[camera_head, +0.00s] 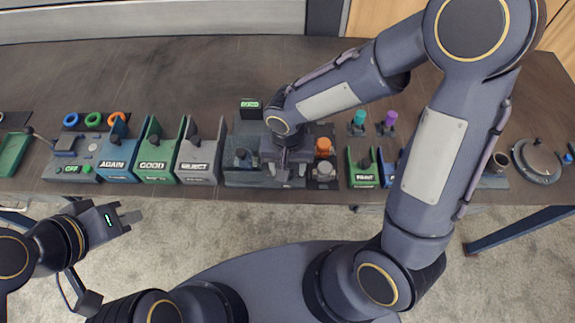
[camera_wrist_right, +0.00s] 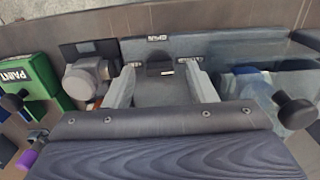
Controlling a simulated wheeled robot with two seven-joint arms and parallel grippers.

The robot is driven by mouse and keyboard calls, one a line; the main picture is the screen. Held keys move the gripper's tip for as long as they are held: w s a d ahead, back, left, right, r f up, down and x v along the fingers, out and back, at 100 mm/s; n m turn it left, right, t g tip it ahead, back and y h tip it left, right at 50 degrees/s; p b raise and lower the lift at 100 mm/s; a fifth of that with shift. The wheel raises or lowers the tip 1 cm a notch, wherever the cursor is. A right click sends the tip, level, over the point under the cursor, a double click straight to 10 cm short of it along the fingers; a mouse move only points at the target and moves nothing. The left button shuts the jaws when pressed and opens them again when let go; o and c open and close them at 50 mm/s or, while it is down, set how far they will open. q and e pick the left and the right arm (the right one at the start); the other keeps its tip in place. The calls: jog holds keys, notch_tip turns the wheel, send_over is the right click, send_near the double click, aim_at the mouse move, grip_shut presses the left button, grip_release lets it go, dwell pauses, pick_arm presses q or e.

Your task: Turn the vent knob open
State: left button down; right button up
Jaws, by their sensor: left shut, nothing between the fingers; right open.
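My right gripper (camera_wrist_right: 160,84) is open, with one finger on each side of a small black knob-like part (camera_wrist_right: 158,62) on a grey fixture (camera_wrist_right: 228,46). A small label above that part seems to read OPEN. I cannot tell whether the fingers touch it. In the head view my right gripper (camera_head: 284,179) is low over the fixture in the middle of the bench and hides the part. My left gripper (camera_head: 126,217) is shut and empty, in front of the bench at the left.
Blue AGAIN (camera_head: 117,166), green GOOD (camera_head: 155,165) and grey REJECT (camera_head: 195,166) bins stand left of the fixture. An orange-capped part (camera_head: 323,147) and a round grey part (camera_head: 323,169) sit close on its right. The back of the bench (camera_head: 150,75) is clear.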

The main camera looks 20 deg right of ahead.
jog(key=shift+f, duration=0.3)
jog(key=c, duration=1)
